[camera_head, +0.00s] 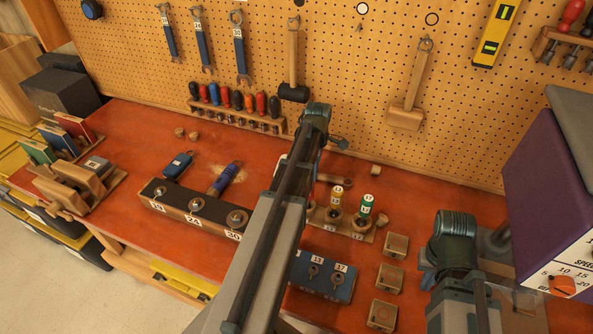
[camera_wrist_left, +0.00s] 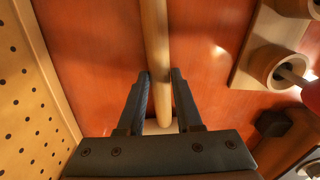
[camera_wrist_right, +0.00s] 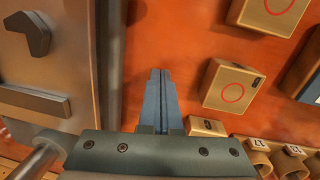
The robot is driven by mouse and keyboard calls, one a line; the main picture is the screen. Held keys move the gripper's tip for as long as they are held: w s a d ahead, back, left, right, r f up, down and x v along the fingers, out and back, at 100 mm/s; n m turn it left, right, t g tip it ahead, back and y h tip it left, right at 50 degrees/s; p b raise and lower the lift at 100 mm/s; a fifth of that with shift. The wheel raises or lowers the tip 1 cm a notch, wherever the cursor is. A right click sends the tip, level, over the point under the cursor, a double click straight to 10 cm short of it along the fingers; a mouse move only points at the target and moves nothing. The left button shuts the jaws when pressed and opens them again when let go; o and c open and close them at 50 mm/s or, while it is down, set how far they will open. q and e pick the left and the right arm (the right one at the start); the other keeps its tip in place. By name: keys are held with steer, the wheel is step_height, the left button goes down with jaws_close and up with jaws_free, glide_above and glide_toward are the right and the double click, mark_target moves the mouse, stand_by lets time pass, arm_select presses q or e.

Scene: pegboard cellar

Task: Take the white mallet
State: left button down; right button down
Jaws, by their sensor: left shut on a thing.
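The white mallet lies along the back of the red bench, close to the pegboard. Its wooden handle (camera_wrist_left: 154,40) runs up the middle of the left wrist view, and the pale head (camera_wrist_left: 160,127) shows partly behind the fingers. In the head view my left arm hides most of it; a bit of handle (camera_head: 336,179) shows to its right. My left gripper (camera_wrist_left: 160,80) is shut on the handle, one finger on each side. My right gripper (camera_wrist_right: 158,75) is shut and empty above the bench at the right, its fingers together.
A rack with cups (camera_head: 340,226) and several wooden blocks (camera_head: 390,275) stand right of my left arm. A purple machine (camera_head: 550,170) stands at the far right. A black-headed mallet (camera_head: 293,92) and a wooden mallet (camera_head: 405,117) hang on the pegboard. Screwdrivers (camera_head: 235,100) line a rail.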

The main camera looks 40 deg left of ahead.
steer(key=shift+r, duration=0.1)
